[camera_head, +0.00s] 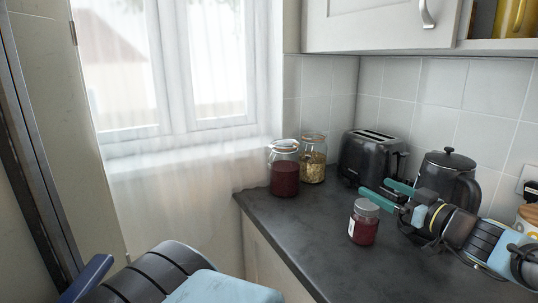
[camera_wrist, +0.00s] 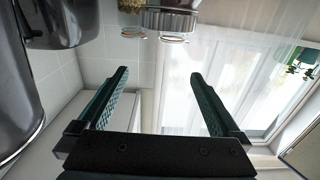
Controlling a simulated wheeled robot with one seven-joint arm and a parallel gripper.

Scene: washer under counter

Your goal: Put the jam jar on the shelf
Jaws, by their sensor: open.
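The jam jar (camera_head: 364,224), dark red with a grey lid and pale label, stands upright on the dark counter. My gripper (camera_head: 374,187) is open and empty, its teal fingers reaching left just above and behind the jar in the head view. I cannot tell whether they touch it. In the upside-down wrist view, a ribbed metal lid, seemingly the jam jar's (camera_wrist: 170,20), shows at the top edge, beyond the open fingers (camera_wrist: 157,72). An open shelf (camera_head: 500,44) is at the upper right, partly out of frame, with a yellow mug (camera_head: 516,16) on it.
A red-filled jar (camera_head: 284,173) and a jar of yellowish food (camera_head: 313,163) stand in the corner. A black toaster (camera_head: 370,158) and dark kettle (camera_head: 449,172) stand behind my arm. The counter's (camera_head: 300,225) front left is clear. A closed cabinet (camera_head: 375,22) hangs above.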

